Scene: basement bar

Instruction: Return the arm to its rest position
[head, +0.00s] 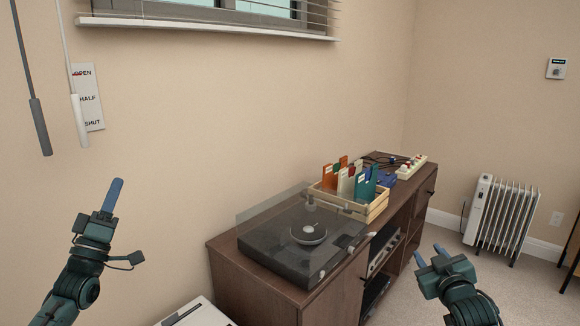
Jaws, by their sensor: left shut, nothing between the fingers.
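My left gripper (115,183) is at the left of the head view, pointing up, with its blue fingers together and nothing between them. It is in front of the bare wall, apart from the hanging blind wands. My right gripper (428,253) is at the lower right, pointing up and to the left. Its two blue fingers stand apart with nothing visible between them. It is in front of the carpet, to the right of the wooden cabinet.
The brown cabinet (262,302) bears a turntable (290,262) with a raised clear lid, a wooden crate (375,208) of records and a power strip (411,167). A dark wand (40,127) and a white wand (79,120) hang at left. A radiator (502,215) stands at right.

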